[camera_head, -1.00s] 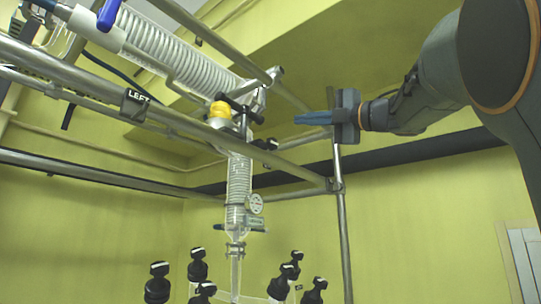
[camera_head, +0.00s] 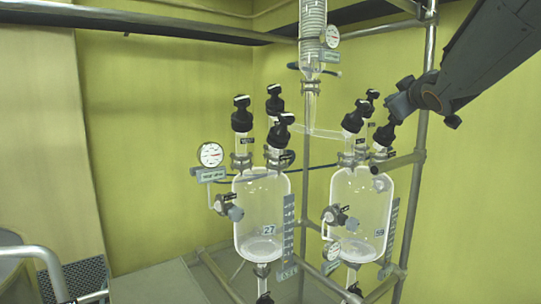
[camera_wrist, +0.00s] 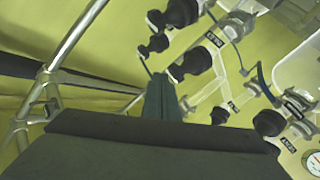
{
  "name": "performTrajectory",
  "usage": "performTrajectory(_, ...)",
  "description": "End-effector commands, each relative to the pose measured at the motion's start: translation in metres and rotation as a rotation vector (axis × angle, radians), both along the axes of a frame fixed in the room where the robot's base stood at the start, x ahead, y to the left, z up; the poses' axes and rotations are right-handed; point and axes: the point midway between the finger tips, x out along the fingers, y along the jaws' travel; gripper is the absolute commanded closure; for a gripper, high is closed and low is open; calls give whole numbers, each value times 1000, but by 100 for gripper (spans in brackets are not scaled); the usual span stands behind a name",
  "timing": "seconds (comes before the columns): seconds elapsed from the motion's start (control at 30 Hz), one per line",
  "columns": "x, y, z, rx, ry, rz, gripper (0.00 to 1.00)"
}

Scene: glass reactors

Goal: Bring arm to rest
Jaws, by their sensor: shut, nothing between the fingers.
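My gripper (camera_wrist: 162,98) shows in the wrist view with its dark blue-grey fingers pressed together and nothing between them. In the head view my arm comes in from the upper right, and my gripper (camera_head: 400,104) is beside the black valve caps over the right glass reactor (camera_head: 350,205). Its fingertips are hard to make out there, and I cannot tell whether it touches a cap. The left glass reactor (camera_head: 262,215), marked 27, stands apart from the arm.
A metal frame post (camera_head: 416,150) rises close to my arm. A glass condenser (camera_head: 312,40) hangs above the reactors. A round gauge (camera_head: 210,154) is at the left reactor. Black caps (camera_wrist: 180,14) fill the upper wrist view. The yellow wall (camera_head: 150,130) at left is clear.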

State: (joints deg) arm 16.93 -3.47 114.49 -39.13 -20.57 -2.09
Motion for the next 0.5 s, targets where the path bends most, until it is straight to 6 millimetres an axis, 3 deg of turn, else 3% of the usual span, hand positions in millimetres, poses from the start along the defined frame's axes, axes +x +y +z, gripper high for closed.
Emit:
performTrajectory(0.03,-2,5,-36,48,68,-20,100)
performTrajectory(0.1,-10,12,-84,116,163,-55,100)
performTrajectory(0.27,-41,32,-188,249,390,-133,100)
performTrajectory(0.37,-71,48,-248,321,533,-181,100)
performTrajectory(0.5,-125,73,-325,406,741,-248,100)
